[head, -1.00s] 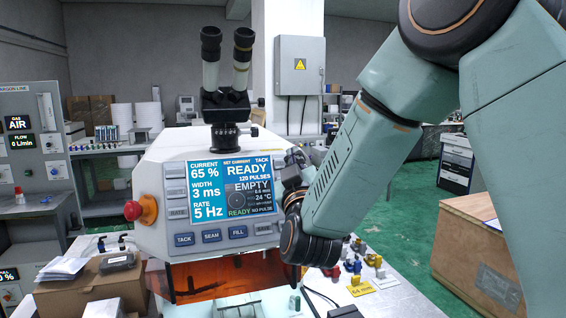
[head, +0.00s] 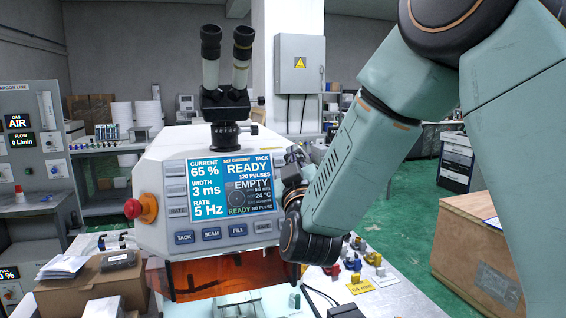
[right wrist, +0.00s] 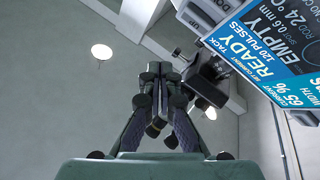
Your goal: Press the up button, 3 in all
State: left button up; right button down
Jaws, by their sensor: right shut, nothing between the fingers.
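The welder control panel (head: 155,215) has a blue and dark screen (head: 235,187) reading 65 %, 3 ms, 5 Hz, READY, 120 PULSES and EMPTY. My right gripper (head: 293,162) is at the panel's right edge, beside the screen, and is mostly hidden by its own wrist. In the right wrist view its fingers (right wrist: 160,75) are shut and empty. Contact cannot be told.
A red knob (head: 133,209) sticks out at the panel's left. TACK (head: 184,238), SEAM and FILL keys line its lower edge. A microscope (head: 225,95) rises above it. Small coloured parts (head: 353,263) lie on the bench at right, near a wooden crate (head: 470,250).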

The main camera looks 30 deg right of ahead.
aim_at(285, 163)
dwell(0.8)
jog(key=shift+w+d+f+b, duration=0.2)
jog(key=shift+w+f, duration=0.2)
jog(key=shift+w, duration=0.35)
jog(key=shift+w+d+f+b, duration=0.15)
jog(key=shift+w+f, duration=0.2)
jog(key=shift+w, duration=0.35)
jog(key=shift+w+d+f+b, duration=0.2)
jog(key=shift+w+f, duration=0.2)
jog(key=shift+w, duration=0.35)
jog(key=shift+w, duration=0.15)
dwell(0.8)
jog(key=shift+w+d+f, duration=0.1)
jog(key=shift+w+f, duration=0.1)
jog(key=shift+w, duration=0.1)
jog(key=shift+w+f, duration=0.15)
jog(key=shift+w, duration=0.2)
dwell(0.8)
jog(key=shift+s, duration=0.1)
jog(key=shift+s+r, duration=0.4)
jog(key=shift+s, duration=0.3)
